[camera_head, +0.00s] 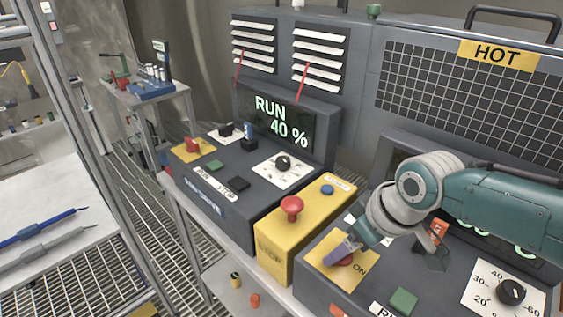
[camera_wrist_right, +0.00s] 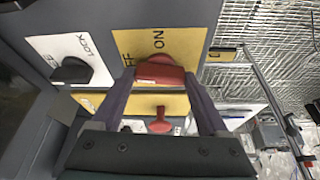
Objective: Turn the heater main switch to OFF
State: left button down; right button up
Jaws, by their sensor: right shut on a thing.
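The heater main switch is a red knob (camera_head: 345,260) on a yellow plate (camera_head: 362,272) at the near left of the right console; ON is printed to its right. In the right wrist view the red knob (camera_wrist_right: 160,73) sits between my fingertips, on the yellow plate (camera_wrist_right: 185,45) with ON and a partly covered OFF. My right gripper (camera_head: 343,250) is shut on the knob from above; its purple fingers (camera_wrist_right: 162,84) flank it. The fingers hide part of the knob, so its exact pointing is unclear. My left gripper is not in view.
A yellow box (camera_head: 272,240) with a red mushroom button (camera_head: 292,208) stands just left. A green button (camera_head: 403,301) and a white dial (camera_head: 511,291) lie right of the switch. A HOT sign (camera_head: 497,55) marks the grille.

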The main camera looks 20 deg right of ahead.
jog(key=shift+f+n, duration=0.1)
jog(key=shift+n, duration=0.5)
jog(key=shift+n+y+b, duration=0.3)
jog(key=o, duration=1.2)
jog(key=shift+o, duration=0.2)
